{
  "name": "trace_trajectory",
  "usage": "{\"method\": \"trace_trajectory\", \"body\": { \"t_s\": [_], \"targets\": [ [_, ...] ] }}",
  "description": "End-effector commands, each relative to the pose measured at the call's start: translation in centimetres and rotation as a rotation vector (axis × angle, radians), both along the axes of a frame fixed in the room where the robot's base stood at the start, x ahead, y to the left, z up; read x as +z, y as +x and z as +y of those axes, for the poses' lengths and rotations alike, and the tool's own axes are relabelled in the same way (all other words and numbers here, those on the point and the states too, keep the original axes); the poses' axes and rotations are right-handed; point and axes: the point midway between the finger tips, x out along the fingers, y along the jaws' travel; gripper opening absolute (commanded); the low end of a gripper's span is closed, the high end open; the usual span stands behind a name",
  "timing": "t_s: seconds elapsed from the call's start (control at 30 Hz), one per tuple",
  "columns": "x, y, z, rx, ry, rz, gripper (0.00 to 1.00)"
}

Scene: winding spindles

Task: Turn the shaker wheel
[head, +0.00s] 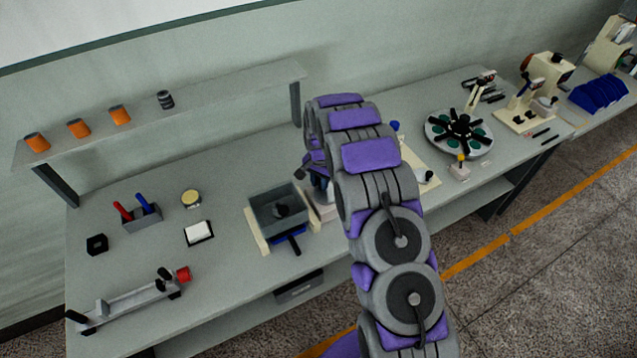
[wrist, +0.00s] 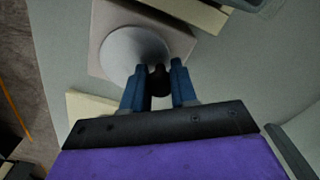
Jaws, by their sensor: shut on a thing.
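In the wrist view a pale round wheel (wrist: 128,52) sits against a pinkish-grey square plate (wrist: 101,22). It looks like the shaker wheel. A dark knob (wrist: 159,84) at the wheel's lower right edge stands between the blue fingers of my gripper (wrist: 160,72), which is shut on it. In the head view the shaker (head: 257,238) has a grey open tray between cream sides, with a dark piece inside. My gripper is just right of the tray there, mostly hidden behind my purple and grey arm. The wheel is largely hidden in that view.
A shelf (head: 215,98) runs behind. A round dial (head: 459,133) and a cream machine (head: 540,95) stand right.

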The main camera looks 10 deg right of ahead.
Motion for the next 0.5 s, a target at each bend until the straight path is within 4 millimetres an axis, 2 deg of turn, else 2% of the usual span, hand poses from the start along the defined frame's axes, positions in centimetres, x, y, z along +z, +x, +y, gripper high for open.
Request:
{"method": "trace_trajectory", "body": {
  "t_s": [0.5],
  "targets": [
    [0.2, 0.9, -1.4, -0.483, 0.002, -0.01, 0.0]
  ]
}}
